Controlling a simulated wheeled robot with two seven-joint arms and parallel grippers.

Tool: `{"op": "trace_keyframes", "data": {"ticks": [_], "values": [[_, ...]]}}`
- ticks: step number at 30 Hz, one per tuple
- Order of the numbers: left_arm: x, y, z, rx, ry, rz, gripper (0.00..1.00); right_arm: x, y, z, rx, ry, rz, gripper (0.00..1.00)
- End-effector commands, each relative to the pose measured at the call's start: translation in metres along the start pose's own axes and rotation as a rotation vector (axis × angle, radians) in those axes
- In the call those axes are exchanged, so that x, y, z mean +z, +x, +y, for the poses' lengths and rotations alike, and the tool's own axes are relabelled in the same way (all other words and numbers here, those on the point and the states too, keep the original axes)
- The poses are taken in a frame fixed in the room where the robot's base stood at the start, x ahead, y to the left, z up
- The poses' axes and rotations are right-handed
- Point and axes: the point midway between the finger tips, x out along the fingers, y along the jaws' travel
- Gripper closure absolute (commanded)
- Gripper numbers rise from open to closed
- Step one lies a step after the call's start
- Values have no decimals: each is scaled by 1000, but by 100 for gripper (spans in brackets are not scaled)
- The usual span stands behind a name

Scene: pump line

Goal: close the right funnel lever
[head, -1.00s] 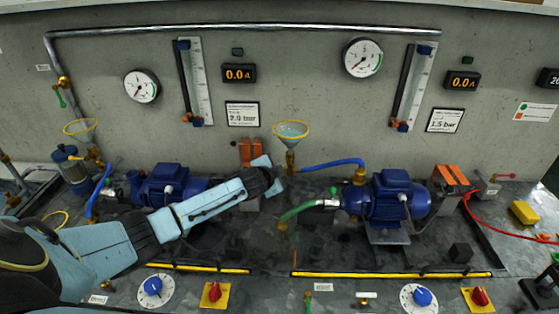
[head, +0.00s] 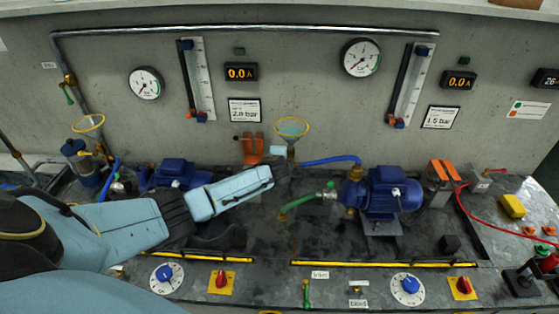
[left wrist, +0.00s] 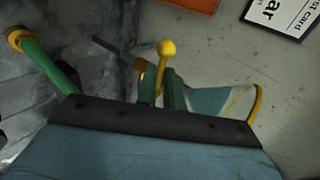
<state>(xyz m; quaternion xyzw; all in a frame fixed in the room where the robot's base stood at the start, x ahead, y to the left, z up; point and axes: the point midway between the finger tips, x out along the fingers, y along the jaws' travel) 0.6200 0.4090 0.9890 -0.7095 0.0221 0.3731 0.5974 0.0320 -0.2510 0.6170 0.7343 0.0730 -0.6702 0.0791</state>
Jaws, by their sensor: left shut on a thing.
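The right funnel (head: 291,128) is a pale blue cone with a yellow rim, upright on the wall side between the two pumps. Its cone and rim show at the right in the left wrist view (left wrist: 215,102). My left gripper (head: 283,161) is right below the funnel. In the left wrist view my gripper's green fingers (left wrist: 161,88) are shut on the funnel lever (left wrist: 166,49), a yellow handle with a round knob sticking out past them. In the head view the gripper hides the lever and the valve, so I cannot tell the lever's angle there. My right gripper is not in view.
A blue hose (head: 330,161) runs from below the funnel to the right pump (head: 386,193). An orange block (head: 252,149) stands close to the left. The left funnel (head: 88,123) is farther left.

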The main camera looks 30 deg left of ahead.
Motion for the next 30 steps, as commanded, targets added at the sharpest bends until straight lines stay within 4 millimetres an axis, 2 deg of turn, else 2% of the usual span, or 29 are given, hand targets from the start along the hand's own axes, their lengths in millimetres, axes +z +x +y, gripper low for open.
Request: {"op": "trace_keyframes", "data": {"ticks": [12, 13, 17, 26, 30], "values": [[1, 0, 0, 1, 10, -7, 100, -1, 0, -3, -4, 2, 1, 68], [1, 0, 0, 1, 10, -7, 87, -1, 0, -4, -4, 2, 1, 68], [1, 0, 0, 0, 9, -6, 70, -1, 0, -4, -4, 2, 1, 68], [0, -1, 0, 0, 7, -5, 69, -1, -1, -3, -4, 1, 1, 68], [0, -7, 0, 0, 7, -5, 69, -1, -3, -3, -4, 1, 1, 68]]}}
